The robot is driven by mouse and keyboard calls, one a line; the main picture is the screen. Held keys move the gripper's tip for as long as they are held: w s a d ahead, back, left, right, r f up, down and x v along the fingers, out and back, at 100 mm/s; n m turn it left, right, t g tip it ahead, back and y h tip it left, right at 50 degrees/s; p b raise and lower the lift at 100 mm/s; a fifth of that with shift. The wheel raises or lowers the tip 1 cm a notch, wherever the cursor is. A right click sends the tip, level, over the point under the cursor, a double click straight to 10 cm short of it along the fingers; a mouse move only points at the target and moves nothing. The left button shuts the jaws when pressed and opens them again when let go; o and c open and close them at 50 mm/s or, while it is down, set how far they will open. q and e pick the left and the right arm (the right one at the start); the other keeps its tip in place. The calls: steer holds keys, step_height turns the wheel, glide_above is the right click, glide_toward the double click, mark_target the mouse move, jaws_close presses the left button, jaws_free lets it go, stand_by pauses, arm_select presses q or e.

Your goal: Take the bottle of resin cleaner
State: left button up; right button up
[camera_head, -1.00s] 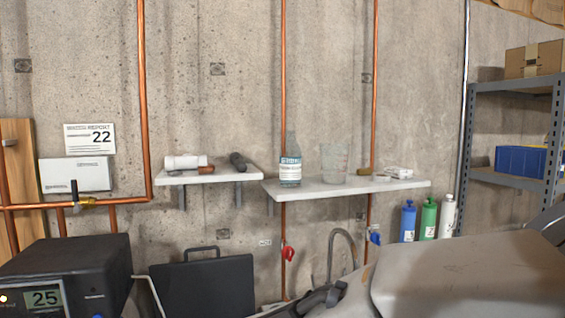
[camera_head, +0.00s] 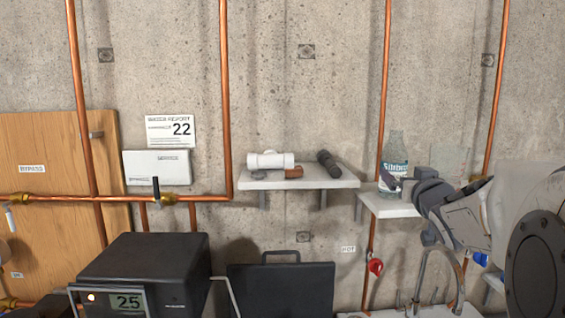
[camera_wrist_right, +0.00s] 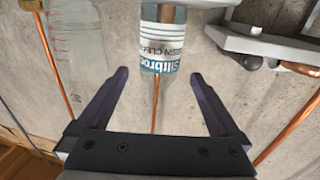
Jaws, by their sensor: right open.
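The bottle of resin cleaner (camera_head: 394,162), pale and clear with a blue and white label, stands upright on the right wall shelf (camera_head: 398,210). Its lower part is hidden by my right gripper (camera_head: 408,188), which is in front of the shelf. In the right wrist view the bottle's label (camera_wrist_right: 160,58) lies at the top middle, beyond the fingertips. My right gripper (camera_wrist_right: 160,78) is open and its jaws are empty. The bottle is lined up roughly with the gap between the fingers. My left gripper is not in view.
A clear measuring beaker (camera_wrist_right: 75,40) stands close beside the bottle. The left shelf (camera_head: 300,182) holds a white pipe fitting (camera_head: 270,160) and a dark cylinder (camera_head: 328,163). Copper pipes (camera_head: 384,90) run up the wall. A black box with a display (camera_head: 150,265) and a black case (camera_head: 280,290) are below.

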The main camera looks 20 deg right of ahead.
mark_target(398, 167)
steer(key=x, duration=0.3)
steer(key=shift+w+p, duration=0.2)
steer(key=shift+p, duration=0.15)
steer(key=p+x, duration=0.3)
steer(key=x, duration=0.1)
steer(key=shift+s+d+r, duration=0.1)
steer(key=shift+w+d, duration=0.2)
steer(key=shift+w, duration=0.4)
steer(key=c, duration=1.5)
steer(key=shift+o, duration=0.2)
steer(key=shift+r, duration=0.1)
